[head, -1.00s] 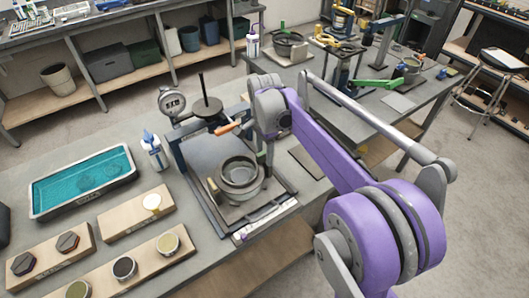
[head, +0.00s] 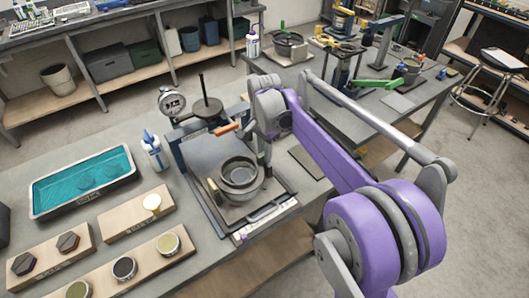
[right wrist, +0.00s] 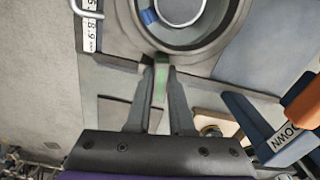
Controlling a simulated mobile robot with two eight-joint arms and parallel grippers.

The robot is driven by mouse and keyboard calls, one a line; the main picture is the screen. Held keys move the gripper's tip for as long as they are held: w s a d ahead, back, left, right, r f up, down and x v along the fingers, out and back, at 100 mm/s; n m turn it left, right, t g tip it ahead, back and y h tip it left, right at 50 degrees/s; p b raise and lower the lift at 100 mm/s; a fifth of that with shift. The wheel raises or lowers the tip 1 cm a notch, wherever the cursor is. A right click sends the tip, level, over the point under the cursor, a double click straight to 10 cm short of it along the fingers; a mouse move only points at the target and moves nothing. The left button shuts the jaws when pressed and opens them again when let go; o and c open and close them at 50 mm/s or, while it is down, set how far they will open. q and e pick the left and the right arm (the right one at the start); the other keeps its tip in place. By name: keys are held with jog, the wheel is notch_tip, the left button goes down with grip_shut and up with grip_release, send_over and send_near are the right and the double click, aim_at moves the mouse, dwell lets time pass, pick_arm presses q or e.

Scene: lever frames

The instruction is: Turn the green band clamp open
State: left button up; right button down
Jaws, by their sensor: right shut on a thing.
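A round grey metal ring or pot (head: 240,173) sits on the flat plate of a press-like stand on the near bench. In the right wrist view the ring (right wrist: 185,15) is at the top, with a small blue mark on its rim. My right gripper (right wrist: 160,75) is shut on a narrow green piece (right wrist: 160,84), which looks like the handle of the green band clamp, just beside the ring. In the head view my right gripper (head: 264,160) is at the ring's right side, and the green piece is hidden there. My left gripper is not in view.
The stand has an orange-tipped lever (head: 227,128) and a dial gauge (head: 172,103) behind the ring. A teal-filled tray (head: 84,178), a white bottle (head: 154,153) and wooden boards with round pieces lie to the left. Another bench with green-handled tools (head: 372,87) stands behind my arm.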

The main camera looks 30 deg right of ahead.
jog(key=n, duration=1.2)
jog(key=shift+d+n, duration=0.1)
jog(key=shift+n, duration=0.2)
jog(key=shift+n+p, duration=0.3)
jog(key=shift+n, duration=1.6)
jog(key=c, duration=0.8)
grip_release()
jog(key=shift+s, duration=0.1)
